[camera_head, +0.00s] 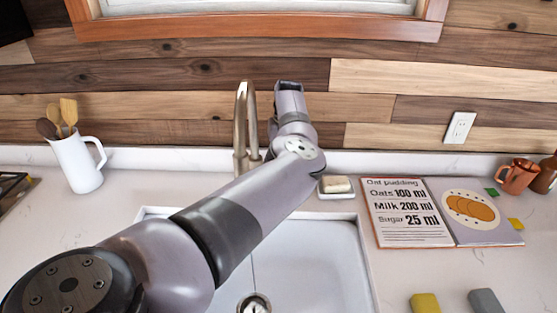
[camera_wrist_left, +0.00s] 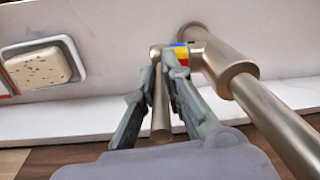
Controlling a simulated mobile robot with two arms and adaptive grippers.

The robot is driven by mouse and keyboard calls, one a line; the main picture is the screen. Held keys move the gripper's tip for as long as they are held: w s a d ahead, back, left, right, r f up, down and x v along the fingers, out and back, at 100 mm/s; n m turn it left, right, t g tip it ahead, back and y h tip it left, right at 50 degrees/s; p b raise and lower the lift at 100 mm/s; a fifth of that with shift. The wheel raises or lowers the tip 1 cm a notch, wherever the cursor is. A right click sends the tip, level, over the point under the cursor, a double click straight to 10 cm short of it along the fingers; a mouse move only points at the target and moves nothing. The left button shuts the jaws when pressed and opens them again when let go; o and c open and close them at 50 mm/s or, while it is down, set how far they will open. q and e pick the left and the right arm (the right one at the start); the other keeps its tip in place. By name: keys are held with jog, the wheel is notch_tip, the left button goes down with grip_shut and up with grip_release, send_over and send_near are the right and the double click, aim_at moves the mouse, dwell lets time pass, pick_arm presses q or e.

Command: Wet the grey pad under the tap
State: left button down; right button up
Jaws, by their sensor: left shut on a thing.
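The grey pad (camera_head: 486,300) lies on the counter at the lower right in the head view, partly cut off by the frame edge. The metal tap (camera_head: 241,125) stands behind the sink (camera_head: 340,270). My left arm reaches across the sink to the tap, and its fingers are hidden in the head view. In the left wrist view my left gripper (camera_wrist_left: 164,70) is shut on the tap's thin lever (camera_wrist_left: 161,115), beside a red, yellow and blue marking. The tap body (camera_wrist_left: 235,75) is right of the fingers. I see no water. My right gripper is out of view.
A yellow pad (camera_head: 425,303) lies left of the grey one. A soap dish (camera_head: 336,188) with soap is behind the sink. An open recipe book (camera_head: 408,236) and a copper mug (camera_head: 516,177) are right. A white jug (camera_head: 77,163) with utensils is left.

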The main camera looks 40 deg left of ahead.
pick_arm(q)
jog(key=c, duration=1.7)
grip_release()
jog(key=shift+o, duration=0.2)
jog(key=shift+s, duration=0.1)
jog(key=r, duration=0.8)
jog(key=w+r, duration=0.1)
jog(key=r, duration=0.3)
jog(key=shift+d, duration=0.4)
jog(key=shift+c, duration=0.2)
